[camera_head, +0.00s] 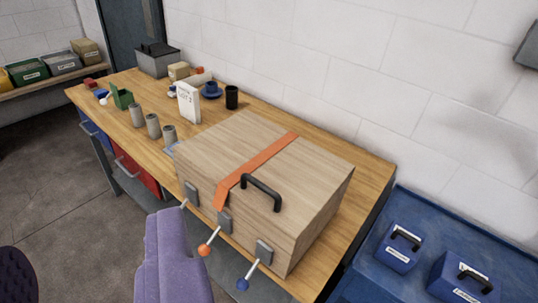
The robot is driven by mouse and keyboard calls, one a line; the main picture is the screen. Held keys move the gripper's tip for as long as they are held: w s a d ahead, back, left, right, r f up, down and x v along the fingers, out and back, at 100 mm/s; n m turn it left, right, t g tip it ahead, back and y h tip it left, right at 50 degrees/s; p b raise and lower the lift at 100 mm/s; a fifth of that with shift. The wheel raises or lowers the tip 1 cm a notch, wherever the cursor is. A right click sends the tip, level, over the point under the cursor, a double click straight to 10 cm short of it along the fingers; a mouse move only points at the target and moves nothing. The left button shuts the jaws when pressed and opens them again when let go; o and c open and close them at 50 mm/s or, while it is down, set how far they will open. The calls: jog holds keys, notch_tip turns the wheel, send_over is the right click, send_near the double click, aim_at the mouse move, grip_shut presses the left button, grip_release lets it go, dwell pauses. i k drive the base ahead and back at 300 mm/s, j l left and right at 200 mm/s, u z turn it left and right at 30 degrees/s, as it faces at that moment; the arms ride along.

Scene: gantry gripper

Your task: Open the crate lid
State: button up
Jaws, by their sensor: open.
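The wooden crate (300,225) stands on the near end of the workbench with its lid (235,150) down. An orange strap (262,160) runs across the lid and down the front. A black handle (262,190) is fixed to the lid by its front edge. Three grey plates with thin levers sit along the front. The middle lever ends in an orange knob (204,250) and the right one in a blue knob (242,284). The left lever's end is hidden behind a purple shape at the bottom. No gripper fingers show.
The wooden workbench (365,200) runs back along a white block wall. Grey cylinders (153,125), a white card (188,102), a black cup (232,97) and a grey box (157,60) stand beyond the crate. Blue cases (398,247) sit at the right.

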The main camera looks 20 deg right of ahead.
aim_at(282, 184)
jog(key=i+z, duration=0.1)
jog(key=z, duration=0.65)
jog(key=i+j+z, duration=0.15)
jog(key=j+z, duration=0.2)
jog(key=i+j+z, duration=0.15)
jog(key=j+z, duration=0.2)
jog(key=i+j+z, duration=0.1)
jog(key=j+z, duration=0.25)
